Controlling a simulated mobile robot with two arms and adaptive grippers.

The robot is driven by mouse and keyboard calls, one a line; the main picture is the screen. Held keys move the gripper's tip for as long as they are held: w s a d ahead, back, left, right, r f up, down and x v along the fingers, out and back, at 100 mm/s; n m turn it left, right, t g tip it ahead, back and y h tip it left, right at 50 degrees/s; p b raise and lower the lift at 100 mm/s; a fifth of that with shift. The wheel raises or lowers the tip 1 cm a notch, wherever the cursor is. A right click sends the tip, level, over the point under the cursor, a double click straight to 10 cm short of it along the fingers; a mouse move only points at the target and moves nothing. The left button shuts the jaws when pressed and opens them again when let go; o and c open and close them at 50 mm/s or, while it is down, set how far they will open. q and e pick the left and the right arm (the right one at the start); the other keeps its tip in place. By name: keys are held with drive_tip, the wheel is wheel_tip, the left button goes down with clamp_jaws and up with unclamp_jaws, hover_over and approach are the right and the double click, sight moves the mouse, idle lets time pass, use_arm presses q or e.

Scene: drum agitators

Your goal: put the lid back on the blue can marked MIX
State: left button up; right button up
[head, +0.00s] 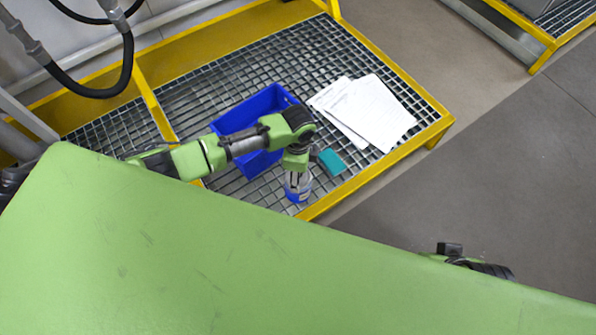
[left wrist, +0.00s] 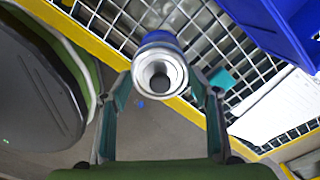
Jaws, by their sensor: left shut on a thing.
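In the head view my left gripper (head: 298,180) points down at the platform's front edge, right over the blue can (head: 298,195). In the left wrist view my left gripper (left wrist: 161,78) has its fingers on either side of a pale round piece, which looks like the lid (left wrist: 160,63). It has a dark middle and lines up with the blue can (left wrist: 157,38) behind it. I cannot tell whether the lid touches the can or is seated. The MIX marking cannot be read. My right gripper is out of view.
A blue bin (head: 262,108) stands on the grating (head: 200,98) beside my left arm. A teal block (head: 332,162) lies close right of the can, with white papers (head: 375,108) beyond. The yellow edge rail (head: 350,192) runs in front; open floor lies right.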

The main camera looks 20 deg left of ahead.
use_arm(q)
drive_tip(key=shift+p, duration=0.4)
idle(0.5)
drive_tip(key=o, duration=1.5)
drive_tip(key=shift+c, duration=0.2)
